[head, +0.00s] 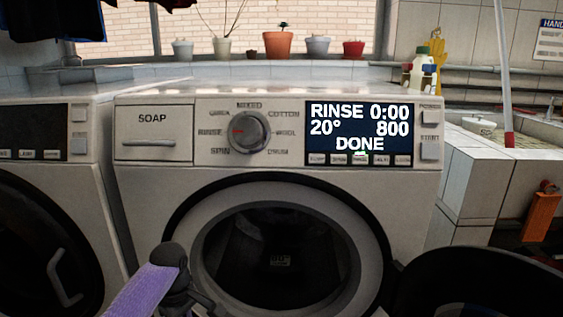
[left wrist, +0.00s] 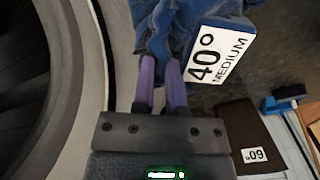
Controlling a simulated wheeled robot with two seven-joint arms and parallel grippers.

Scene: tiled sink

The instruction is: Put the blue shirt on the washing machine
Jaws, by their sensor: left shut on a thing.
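The washing machine (head: 90,220) is not the only one; the middle washing machine (head: 150,200) faces me with its display reading RINSE 0:00, 20°, 800, DONE. A blue shirt (left wrist: 170,25) shows in the left wrist view, crumpled, with a white label (left wrist: 217,55) reading 40° MEDIUM beside it. My left gripper (left wrist: 160,68) has purple fingers shut on the shirt's near edge. The shirt is not visible in the head view, where a purple part of my left arm (head: 150,287) shows at the bottom. My right gripper is not in view.
A dark round form (head: 485,270), perhaps the open door, fills the lower right. Several pots (head: 278,44) line the windowsill. A bottle (head: 421,75) stands at the back right. A tiled basin (head: 470,170) is to the right. Dark clothing (head: 75,20) hangs at the upper left.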

